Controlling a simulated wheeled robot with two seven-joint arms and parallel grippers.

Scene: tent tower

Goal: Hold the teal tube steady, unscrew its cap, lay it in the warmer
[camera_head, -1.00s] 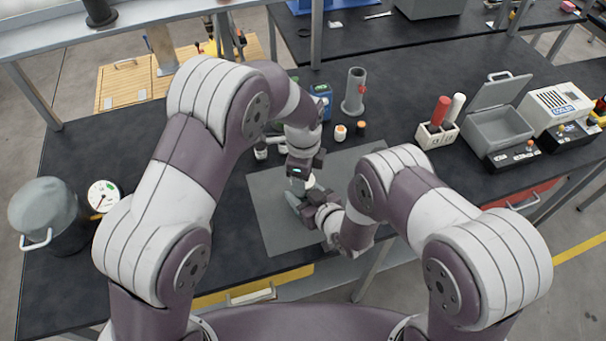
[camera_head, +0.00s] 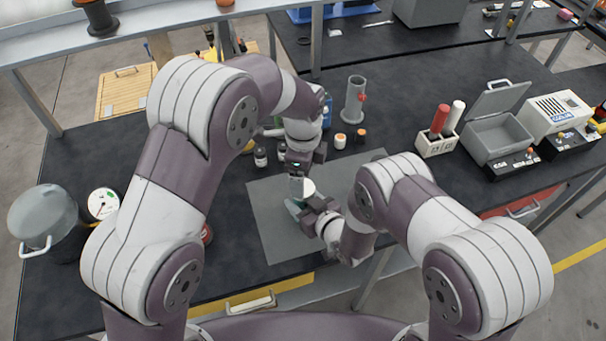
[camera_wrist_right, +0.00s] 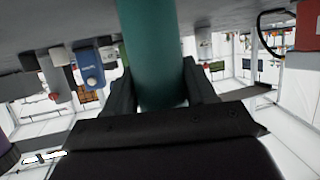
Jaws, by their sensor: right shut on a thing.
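The teal tube (camera_wrist_right: 152,50) fills the upper middle of the right wrist view, between the fingers of my right gripper (camera_wrist_right: 155,88). My right gripper is shut on it, and in the head view this gripper (camera_head: 308,212) is over the grey mat. A white round top (camera_head: 308,187), seemingly the tube's cap, shows just above it. My left gripper (camera_head: 297,187) points down right beside this white top. Whether its fingers touch or grip the top cannot be told. The open grey box with a raised lid (camera_head: 497,137), likely the warmer, stands at the right.
The grey mat (camera_head: 275,235) lies under both grippers. A white rack (camera_head: 436,146) with a red and a white tube stands left of the box; a white cooler (camera_head: 554,112) stands right of it. Small bottles (camera_head: 341,140) and a grey cylinder stand (camera_head: 354,100) are behind the mat.

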